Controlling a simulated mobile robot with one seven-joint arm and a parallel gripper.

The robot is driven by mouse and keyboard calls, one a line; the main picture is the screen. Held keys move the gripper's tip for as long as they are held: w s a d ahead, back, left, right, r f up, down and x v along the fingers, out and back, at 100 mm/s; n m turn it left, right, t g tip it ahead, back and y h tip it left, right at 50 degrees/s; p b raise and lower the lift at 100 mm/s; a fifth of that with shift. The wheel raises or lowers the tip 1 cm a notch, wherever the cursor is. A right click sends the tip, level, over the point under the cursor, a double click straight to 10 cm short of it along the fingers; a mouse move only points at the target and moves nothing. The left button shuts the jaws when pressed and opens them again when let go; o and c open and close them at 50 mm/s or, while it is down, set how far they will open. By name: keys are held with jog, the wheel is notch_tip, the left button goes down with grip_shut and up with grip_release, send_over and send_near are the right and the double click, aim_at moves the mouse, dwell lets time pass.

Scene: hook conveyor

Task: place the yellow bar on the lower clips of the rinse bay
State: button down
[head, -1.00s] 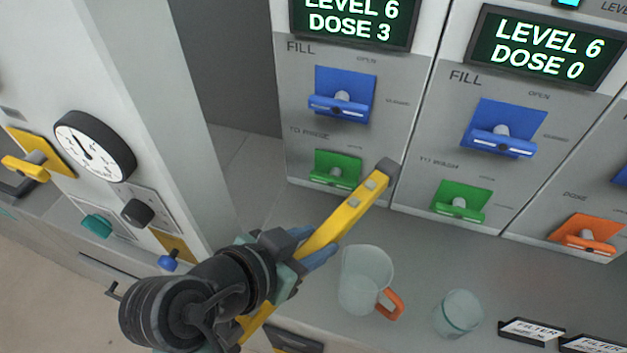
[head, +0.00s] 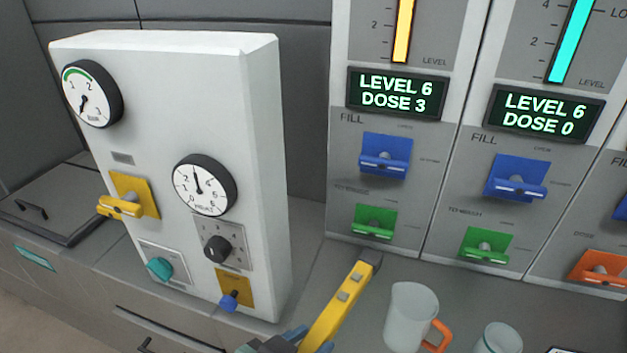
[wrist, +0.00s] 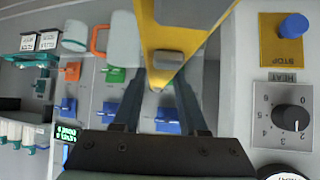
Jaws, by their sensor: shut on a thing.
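The yellow bar (head: 337,306) rises diagonally from the bottom edge in the head view, with a dark end cap and small grey studs. My gripper (head: 290,342) shows only in part at the bottom edge there. In the wrist view the yellow bar (wrist: 178,25) runs between the fingers of my gripper (wrist: 160,90), and it is held clear of the counter. The bar's lower end is out of the head view. I cannot make out the rinse bay's lower clips in either view.
A white panel box (head: 180,150) with gauges, a yellow lever (head: 120,207) and knobs stands at left. Dispenser panels with blue and green levers stand behind. A mug with an orange handle (head: 412,315) and a glass (head: 500,338) stand right of the bar.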

aim_at(309, 346)
jog(key=f, duration=0.1)
jog(key=w+f+n+y, duration=0.1)
jog(key=f, duration=0.1)
jog(key=shift+n+t+p, duration=0.3)
jog(key=s+d+f+n+t+y+p, duration=0.1)
jog(key=s+f+n+y+p, duration=0.2)
jog(key=f, duration=0.6)
jog(key=shift+s+f+n+y, duration=0.2)
jog(key=shift+s+n+y, duration=0.8)
jog(key=shift+n, duration=0.1)
jog(key=shift+d, duration=0.1)
